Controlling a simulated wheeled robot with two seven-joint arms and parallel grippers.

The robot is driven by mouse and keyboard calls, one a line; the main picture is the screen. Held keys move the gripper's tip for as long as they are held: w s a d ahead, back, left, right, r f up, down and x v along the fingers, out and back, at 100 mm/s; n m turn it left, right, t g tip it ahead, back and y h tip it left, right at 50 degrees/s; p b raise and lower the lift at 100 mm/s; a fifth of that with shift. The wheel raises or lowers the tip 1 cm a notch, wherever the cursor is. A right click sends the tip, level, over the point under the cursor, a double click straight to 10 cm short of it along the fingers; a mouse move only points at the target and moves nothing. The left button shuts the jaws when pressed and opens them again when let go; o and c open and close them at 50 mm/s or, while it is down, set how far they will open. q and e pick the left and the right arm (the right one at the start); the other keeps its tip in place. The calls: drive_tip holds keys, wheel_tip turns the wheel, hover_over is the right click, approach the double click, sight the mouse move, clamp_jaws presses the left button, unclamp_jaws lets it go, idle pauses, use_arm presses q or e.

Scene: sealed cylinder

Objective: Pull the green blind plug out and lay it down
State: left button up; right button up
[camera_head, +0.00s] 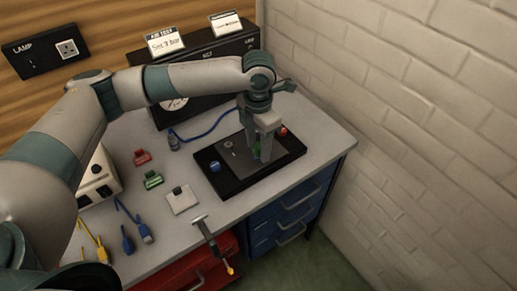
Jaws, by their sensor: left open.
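The green blind plug (256,149) shows in the head view on the dark panel (232,155), which sits in a black tray (262,175) on the bench. My left gripper (262,156) points down over the plug from above, its fingers at the plug. It is open, and its fingers partly hide the plug. I cannot tell whether the fingers touch it. My right gripper is not in view.
A blue knob (215,166) and a red one (283,131) flank the panel. A black box (205,62) stands behind. Red (141,157) and green (152,180) blocks, a pale square piece (182,199) and cables lie left on the grey bench. A brick wall bounds the right.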

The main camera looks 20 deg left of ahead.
sight(258, 146)
use_arm(q)
drive_tip(key=shift+p, duration=0.45)
idle(0.4)
clamp_jaws()
drive_tip(key=shift+r, duration=0.25)
drive_tip(key=shift+r+p, duration=2.75)
drive_tip(key=shift+p, duration=0.35)
